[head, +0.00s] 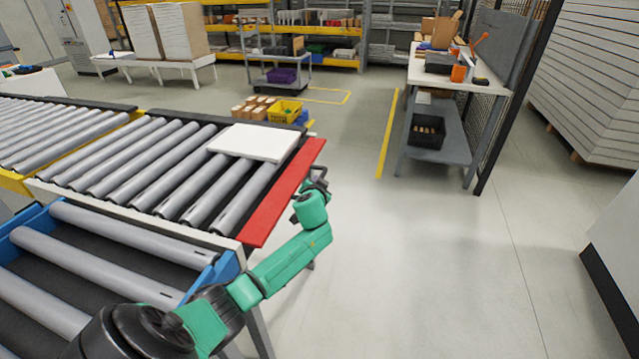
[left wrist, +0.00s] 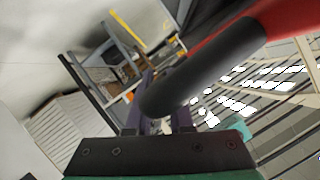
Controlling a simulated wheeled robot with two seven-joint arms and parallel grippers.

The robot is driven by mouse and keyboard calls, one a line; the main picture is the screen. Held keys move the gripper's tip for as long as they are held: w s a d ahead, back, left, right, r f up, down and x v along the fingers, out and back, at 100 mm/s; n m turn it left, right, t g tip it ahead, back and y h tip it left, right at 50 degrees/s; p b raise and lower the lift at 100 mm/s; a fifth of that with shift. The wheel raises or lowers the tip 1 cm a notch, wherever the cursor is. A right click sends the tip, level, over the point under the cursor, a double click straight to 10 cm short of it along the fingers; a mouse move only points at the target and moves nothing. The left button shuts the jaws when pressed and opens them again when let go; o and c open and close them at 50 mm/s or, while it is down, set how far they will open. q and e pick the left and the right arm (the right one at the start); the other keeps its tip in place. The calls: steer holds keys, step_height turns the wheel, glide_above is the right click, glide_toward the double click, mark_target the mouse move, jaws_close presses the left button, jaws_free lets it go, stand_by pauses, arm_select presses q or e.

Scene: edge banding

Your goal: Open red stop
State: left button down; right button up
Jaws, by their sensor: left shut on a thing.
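The red stop (head: 284,195) is a long flat bar along the right end of the roller conveyor. In the left wrist view its red part (left wrist: 285,18) runs into a thick dark handle (left wrist: 200,68). My left gripper (head: 318,180) is at the outer side of the stop, with my green arm reaching up from below. In the left wrist view, my left gripper (left wrist: 158,122) is shut on the handle, which hides part of the fingers. A white panel (head: 256,142) lies flat on the rollers just left of the stop. My right gripper is not in view.
The roller conveyor (head: 125,165) fills the left, with a blue-framed roller section (head: 228,268) in front. A workbench (head: 455,85) stands at the back right. A yellow bin (head: 285,111) and cartons are behind the conveyor. The floor right of the stop is clear.

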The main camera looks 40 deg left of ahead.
arm_select(q)
steer(key=c, duration=0.8)
jaws_free()
steer(key=shift+s+d+r+p, duration=0.2)
steer(key=shift+s+r+p, duration=0.1)
steer(key=shift+p, duration=0.2)
steer(key=p+v, duration=0.7)
steer(key=v, duration=0.6)
steer(key=shift+s+d, duration=0.15)
steer(key=shift+s, duration=0.15)
